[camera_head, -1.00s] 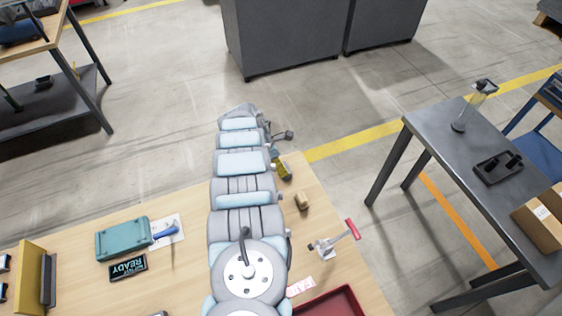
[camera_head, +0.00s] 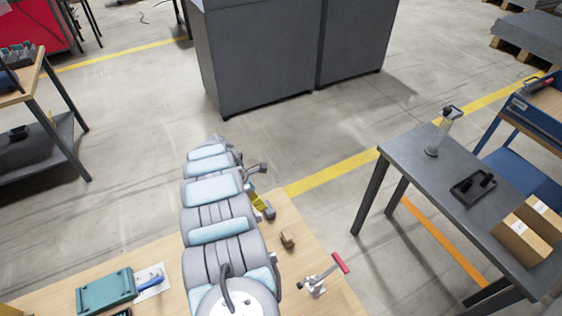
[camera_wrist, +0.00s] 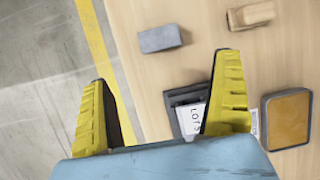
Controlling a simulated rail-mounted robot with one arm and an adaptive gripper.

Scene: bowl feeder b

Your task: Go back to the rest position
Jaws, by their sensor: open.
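My gripper (camera_head: 260,206) is at the far end of my outstretched arm, above the far right part of the wooden table (camera_head: 310,240). In the wrist view its two yellow fingers (camera_wrist: 164,68) stand wide apart with nothing held between them. A grey block (camera_wrist: 160,38) lies on the wood beyond the fingertips. A dark holder with a white lettered card (camera_wrist: 190,118) is partly hidden behind the right finger. The rest position itself is not marked in either view.
A small brown block (camera_head: 288,238) and a red-handled clamp (camera_head: 322,277) are right of my arm. A teal case (camera_head: 105,291) lies left. A block with an orange-brown top (camera_wrist: 287,118) is near the gripper. A dark metal table (camera_head: 455,165) stands right, grey cabinets (camera_head: 290,55) behind.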

